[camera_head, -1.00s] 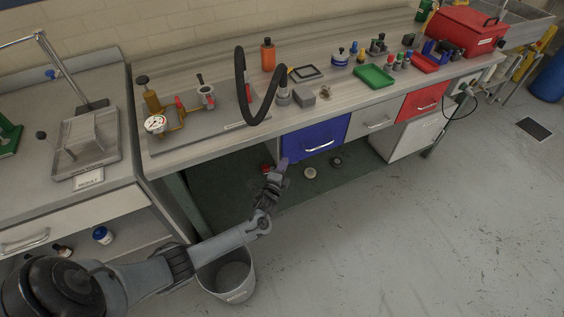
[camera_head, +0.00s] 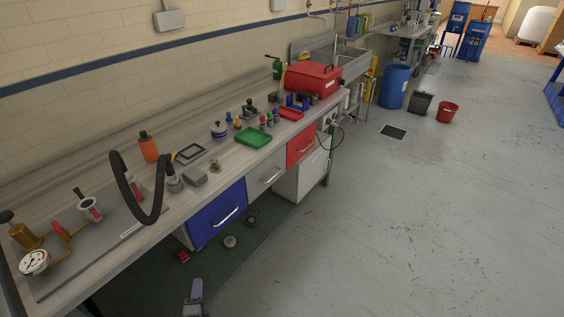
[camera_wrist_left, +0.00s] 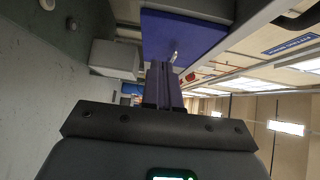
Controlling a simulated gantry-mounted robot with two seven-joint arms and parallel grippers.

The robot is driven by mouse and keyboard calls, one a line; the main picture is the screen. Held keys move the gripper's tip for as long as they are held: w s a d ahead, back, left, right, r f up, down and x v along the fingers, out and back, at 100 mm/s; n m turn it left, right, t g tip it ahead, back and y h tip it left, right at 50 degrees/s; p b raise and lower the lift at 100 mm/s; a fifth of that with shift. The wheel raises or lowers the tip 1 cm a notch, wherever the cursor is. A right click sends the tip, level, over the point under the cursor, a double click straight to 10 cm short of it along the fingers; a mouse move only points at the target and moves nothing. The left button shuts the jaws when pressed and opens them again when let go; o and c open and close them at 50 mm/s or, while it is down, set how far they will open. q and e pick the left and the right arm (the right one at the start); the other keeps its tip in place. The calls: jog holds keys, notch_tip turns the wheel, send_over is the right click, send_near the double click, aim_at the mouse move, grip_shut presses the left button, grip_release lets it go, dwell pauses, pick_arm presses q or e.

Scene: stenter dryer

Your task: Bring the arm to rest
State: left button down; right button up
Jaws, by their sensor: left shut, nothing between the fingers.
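My left gripper (camera_head: 196,287) shows at the bottom edge of the head view, with most of its arm cut off by the frame. Its purple fingers are together and empty. In the left wrist view the shut fingers (camera_wrist_left: 165,80) point towards the blue drawer front (camera_wrist_left: 185,38). The gripper is apart from the blue drawer (camera_head: 217,214), in front of and below it in the head view. My right gripper is in neither view.
The workbench (camera_head: 208,164) carries a black hose (camera_head: 124,185), a green tray (camera_head: 254,138), a red toolbox (camera_head: 313,79) and small tools. Small round items lie on the dark green surface (camera_head: 170,280) below the bench. The grey floor (camera_head: 400,220) at right is open.

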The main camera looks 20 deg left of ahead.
pick_arm(q)
jog(key=s+d+n+g+h, duration=0.4)
jog(key=s+d+n, duration=0.1)
jog(key=s+d, duration=0.5)
jog(key=s+d+r+n+g+h, duration=0.4)
jog(key=s+d+r+n+g, duration=0.3)
jog(key=s+r, duration=0.55)
notch_tip(320, 180, up, 37)
jog(key=d+m+g+p, duration=0.1)
jog(key=p, duration=3.6)
jog(key=shift+f, duration=0.2)
jog(key=shift+d, duration=0.1)
